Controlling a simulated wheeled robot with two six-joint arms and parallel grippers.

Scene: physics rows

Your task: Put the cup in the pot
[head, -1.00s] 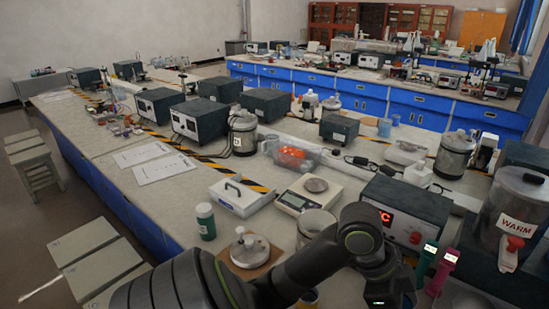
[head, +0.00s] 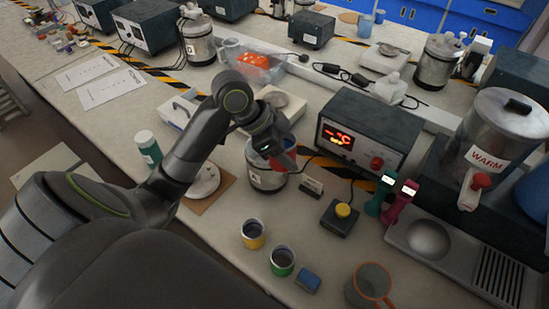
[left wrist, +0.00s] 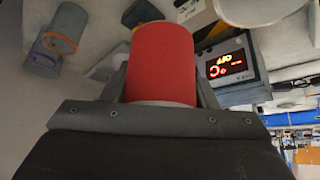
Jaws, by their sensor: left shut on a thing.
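A red cup (head: 285,160) is held in my left gripper (head: 272,146), which is shut on it. In the left wrist view the red cup (left wrist: 160,65) fills the middle, between the two fingers. A metal pot (head: 266,179) with a pale label stands under the gripper in the head view. The cup overlaps the pot's mouth there; I cannot tell whether it is above the rim or partly inside. The arm and gripper hide part of the rim. A lid with a knob (head: 203,182) lies on a brown board to the left. My right gripper is not in view.
A controller box with a red display (head: 366,133) stands right of the pot.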

